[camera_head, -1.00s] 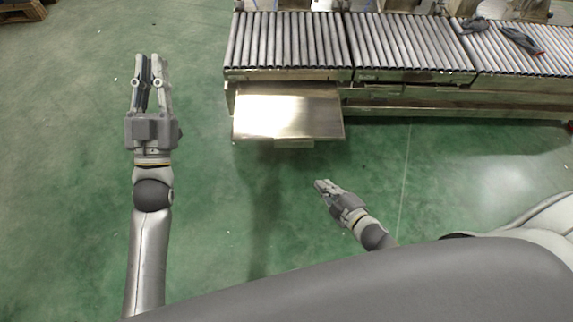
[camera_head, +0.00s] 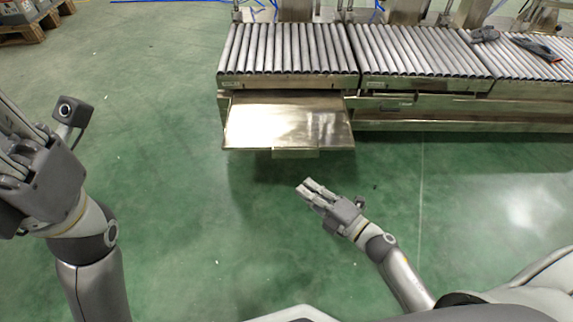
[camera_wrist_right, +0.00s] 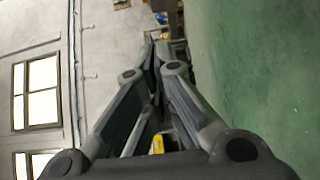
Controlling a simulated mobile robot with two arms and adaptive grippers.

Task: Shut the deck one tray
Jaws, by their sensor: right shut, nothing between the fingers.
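The deck one tray (camera_head: 262,121) is a flat shiny metal tray. In the head view it sticks out from under the left roller section, pulled out toward me, with a small handle tab (camera_head: 295,153) at its front edge. My right gripper (camera_head: 306,185) is in front of the tray and apart from it, its fingers together and empty, pointing up and left. In the right wrist view the fingers (camera_wrist_right: 157,52) come together with nothing between them. My left gripper (camera_head: 12,140) is large at the left edge, partly cut off; its fingertips are out of frame.
The roller conveyor (camera_head: 286,48) runs along the back, with closed-looking metal fronts (camera_head: 400,103) right of the tray. Grey tools or gloves (camera_head: 536,48) lie on the right rollers. A wooden pallet (camera_head: 30,30) stands far left. The green floor before the tray is clear.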

